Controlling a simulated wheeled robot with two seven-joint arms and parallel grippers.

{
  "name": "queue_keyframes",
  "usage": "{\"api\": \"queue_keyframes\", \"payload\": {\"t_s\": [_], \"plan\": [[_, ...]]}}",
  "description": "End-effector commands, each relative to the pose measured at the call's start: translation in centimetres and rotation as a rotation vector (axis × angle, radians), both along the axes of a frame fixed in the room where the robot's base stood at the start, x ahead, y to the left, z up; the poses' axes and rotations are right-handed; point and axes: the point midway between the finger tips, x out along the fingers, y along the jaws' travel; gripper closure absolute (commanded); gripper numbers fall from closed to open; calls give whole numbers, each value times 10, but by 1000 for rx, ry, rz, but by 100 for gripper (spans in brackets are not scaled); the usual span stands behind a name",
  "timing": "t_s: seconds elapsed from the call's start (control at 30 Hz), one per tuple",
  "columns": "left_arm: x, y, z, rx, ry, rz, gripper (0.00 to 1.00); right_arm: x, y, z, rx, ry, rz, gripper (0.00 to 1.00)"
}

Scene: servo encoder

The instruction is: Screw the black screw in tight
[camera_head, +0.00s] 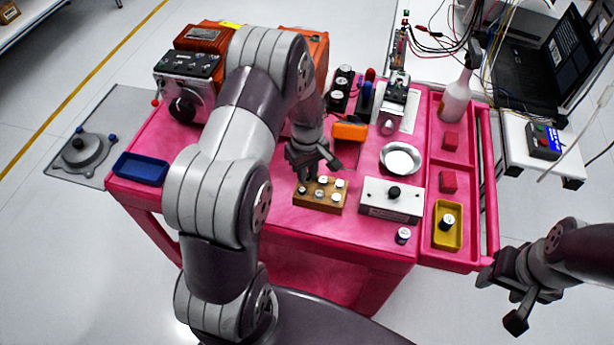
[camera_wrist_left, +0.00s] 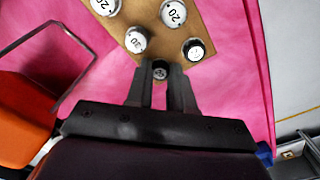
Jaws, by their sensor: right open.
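A tan wooden block (camera_head: 320,196) with several round white-topped knobs lies near the front of the pink cart. My left gripper (camera_head: 315,168) comes down over its back left part. In the left wrist view the two dark fingertips of my left gripper (camera_wrist_left: 160,80) stand on either side of a small dark screw-like piece (camera_wrist_left: 160,70) at the block's edge. The piece about fills the gap, but contact is not clear. A black-sided knob (camera_wrist_left: 195,50) stands to its right on the block. My right gripper (camera_head: 520,285) is open and empty, off the cart's front right corner.
A white box with a black knob (camera_head: 392,198) stands right of the block. A yellow tray (camera_head: 438,238) holds another knob. Red cubes (camera_head: 449,181), a silver dish (camera_head: 400,160) and a white bottle (camera_head: 457,98) stand behind. A blue tray (camera_head: 141,169) lies at left.

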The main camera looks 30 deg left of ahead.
Motion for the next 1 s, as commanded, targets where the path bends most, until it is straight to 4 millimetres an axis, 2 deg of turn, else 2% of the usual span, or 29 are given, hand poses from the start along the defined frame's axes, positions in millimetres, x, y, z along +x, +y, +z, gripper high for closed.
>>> {"api": "queue_keyframes", "payload": {"t_s": [0.23,0.6,0.9,1.0], "plan": [[0,0,5,0,0,0,98,0,0,5,0,0,0,45],[0,0,52,0,0,0,98,0,0,46,0,0,0,45],[0,0,50,0,0,-5,98,0,0,43,0,0,0,45],[1,-6,49,0,0,-73,98,0,0,43,0,0,0,45]]}}
